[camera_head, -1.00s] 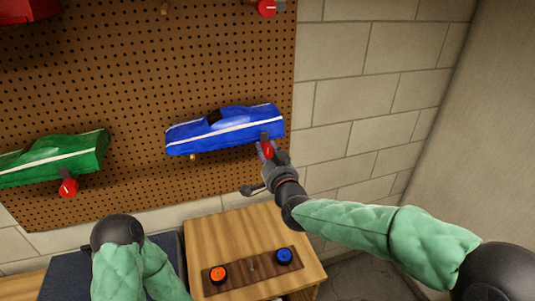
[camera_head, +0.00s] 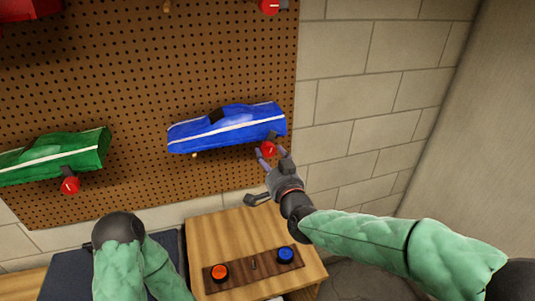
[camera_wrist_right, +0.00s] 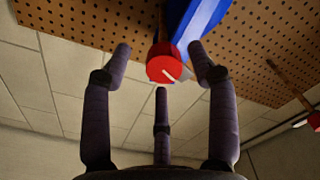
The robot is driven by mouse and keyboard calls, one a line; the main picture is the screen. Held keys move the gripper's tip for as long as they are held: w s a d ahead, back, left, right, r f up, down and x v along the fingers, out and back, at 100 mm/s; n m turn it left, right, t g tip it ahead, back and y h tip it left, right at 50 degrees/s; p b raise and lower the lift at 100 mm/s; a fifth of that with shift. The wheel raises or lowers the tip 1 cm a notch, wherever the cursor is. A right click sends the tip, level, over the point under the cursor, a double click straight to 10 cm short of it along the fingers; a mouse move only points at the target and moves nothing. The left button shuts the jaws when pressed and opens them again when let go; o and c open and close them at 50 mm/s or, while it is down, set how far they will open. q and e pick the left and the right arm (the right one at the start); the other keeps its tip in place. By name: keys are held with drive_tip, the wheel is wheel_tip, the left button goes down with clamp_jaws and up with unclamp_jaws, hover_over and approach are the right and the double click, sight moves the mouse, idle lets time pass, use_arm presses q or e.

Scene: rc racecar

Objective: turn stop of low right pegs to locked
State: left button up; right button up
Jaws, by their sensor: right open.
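The blue car (camera_head: 225,131) sits on pegs low on the right of the pegboard. A red round stop (camera_head: 268,149) is at its right end, just below the body. In the right wrist view the stop (camera_wrist_right: 160,68) shows a white line slanting down to the right, and part of the blue car (camera_wrist_right: 203,22) is behind it. My right gripper (camera_head: 271,157) is open just below and in front of the stop. Its three dark fingers (camera_wrist_right: 160,64) are spread around the stop with visible gaps. My left gripper is out of view; only that arm shows.
A green car (camera_head: 55,155) with a red stop (camera_head: 70,186) hangs to the left. Another red stop (camera_head: 269,6) is above. Below stands a wooden cabinet (camera_head: 215,235) with an orange button (camera_head: 220,272) and a blue button (camera_head: 286,254). A block wall (camera_head: 360,110) is at right.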

drive_tip(key=v, duration=0.8)
drive_tip(key=shift+s, duration=0.4)
